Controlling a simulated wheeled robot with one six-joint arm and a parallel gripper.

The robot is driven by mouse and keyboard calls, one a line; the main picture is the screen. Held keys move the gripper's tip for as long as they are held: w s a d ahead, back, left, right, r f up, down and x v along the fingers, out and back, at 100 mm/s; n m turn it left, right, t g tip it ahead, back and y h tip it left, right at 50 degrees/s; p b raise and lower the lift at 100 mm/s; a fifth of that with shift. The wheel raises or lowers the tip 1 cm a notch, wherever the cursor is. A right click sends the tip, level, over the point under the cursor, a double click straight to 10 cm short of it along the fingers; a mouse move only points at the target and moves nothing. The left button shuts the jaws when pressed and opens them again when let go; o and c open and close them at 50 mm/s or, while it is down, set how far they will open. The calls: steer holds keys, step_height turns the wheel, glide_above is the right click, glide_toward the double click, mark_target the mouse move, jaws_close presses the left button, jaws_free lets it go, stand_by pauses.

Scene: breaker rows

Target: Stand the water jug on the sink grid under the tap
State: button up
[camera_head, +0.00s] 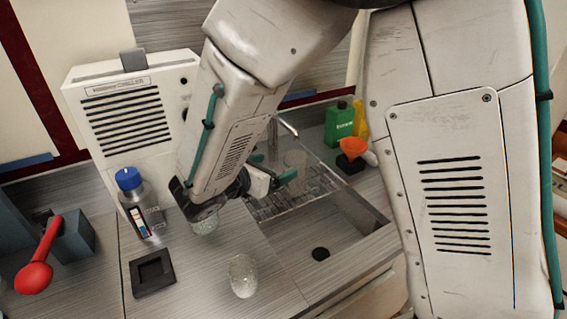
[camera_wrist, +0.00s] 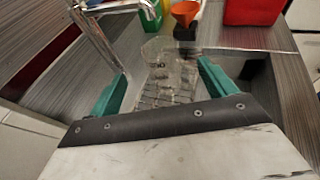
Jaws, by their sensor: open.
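The clear water jug (camera_wrist: 160,52) appears to stand upright on the metal sink grid (camera_wrist: 150,101), near the tap (camera_wrist: 95,42). In the head view the jug (camera_head: 296,160) is faint behind my gripper, over the far part of the grid (camera_head: 318,193), close to the tap spout (camera_head: 288,127). My gripper (camera_wrist: 164,88) is open, its green fingers apart on either side of the view with the jug between or just beyond them. I cannot tell whether a finger touches the jug.
A blue-capped bottle (camera_head: 141,205), a black square holder (camera_head: 152,272) and a white chiller (camera_head: 125,110) are at left. A green bottle (camera_head: 339,124) and an orange funnel (camera_head: 353,148) stand behind the sink.

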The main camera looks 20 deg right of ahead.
steer(key=s+d+r+m+g+y, duration=0.2)
steer(key=s+d+r+m+g, duration=0.15)
steer(key=s+d+m, duration=0.25)
steer(key=s+d+r+m+g+y, duration=0.1)
steer(key=s+d+r+m+g, duration=0.25)
steer(key=s+d+m, duration=0.25)
steer(key=s+r+m+y, duration=0.3)
steer(key=s+m+y, duration=0.6)
steer(key=s+m, duration=0.3)
steer(key=shift+s+a+m, duration=0.35)
steer(key=shift+s+m, duration=0.05)
steer(key=shift+s, duration=0.7)
